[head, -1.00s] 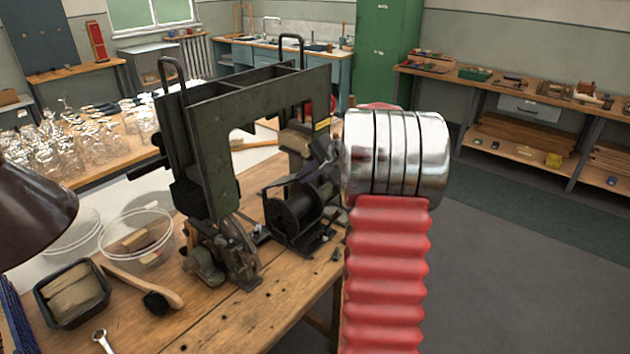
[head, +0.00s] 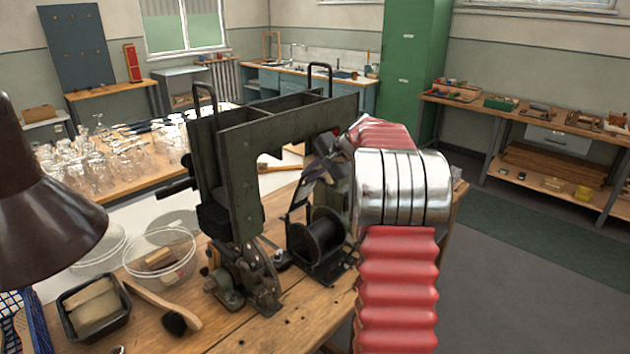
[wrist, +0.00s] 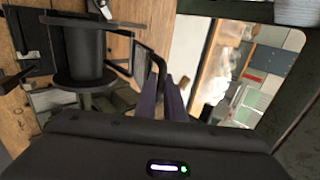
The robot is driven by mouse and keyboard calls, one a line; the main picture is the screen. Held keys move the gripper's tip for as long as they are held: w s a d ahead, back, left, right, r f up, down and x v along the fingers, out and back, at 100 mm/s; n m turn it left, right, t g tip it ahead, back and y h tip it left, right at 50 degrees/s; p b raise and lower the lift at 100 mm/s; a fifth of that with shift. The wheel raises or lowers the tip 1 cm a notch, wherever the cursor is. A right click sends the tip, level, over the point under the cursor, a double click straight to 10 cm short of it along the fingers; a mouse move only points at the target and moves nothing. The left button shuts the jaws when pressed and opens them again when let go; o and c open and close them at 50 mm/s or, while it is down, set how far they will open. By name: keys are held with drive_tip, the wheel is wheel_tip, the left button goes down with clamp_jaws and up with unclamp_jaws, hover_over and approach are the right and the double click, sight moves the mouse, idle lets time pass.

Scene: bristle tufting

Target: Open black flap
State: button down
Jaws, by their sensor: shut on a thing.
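The black flap (head: 301,194) is a small dark panel on the green tufting machine (head: 245,140), above the black spool (head: 322,236). It stands tilted up, partly raised. In the wrist view the flap (wrist: 142,58) shows as a thin panel with a black bent edge or handle (wrist: 158,72). My gripper (head: 316,172) is at the flap's upper edge, partly hidden by my arm. In the wrist view my gripper's two dark fingers (wrist: 163,92) are closed around the black edge piece.
Clear bowls (head: 160,257), a black tray (head: 93,306) and a wooden brush (head: 165,308) lie on the workbench left of the machine. A brown lamp shade (head: 40,210) hangs at the left. The machine frame stands close beside my gripper.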

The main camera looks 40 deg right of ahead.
drive_tip(key=shift+w+a, duration=0.1)
drive_tip(key=shift+w, duration=0.1)
drive_tip(key=c, duration=1.8)
unclamp_jaws()
drive_tip(key=shift+c, duration=0.2)
drive_tip(key=shift+s, duration=0.1)
drive_tip(key=v, duration=1.3)
drive_tip(key=shift+s+r, duration=0.25)
drive_tip(key=shift+r, duration=0.05)
drive_tip(key=shift+d, duration=0.25)
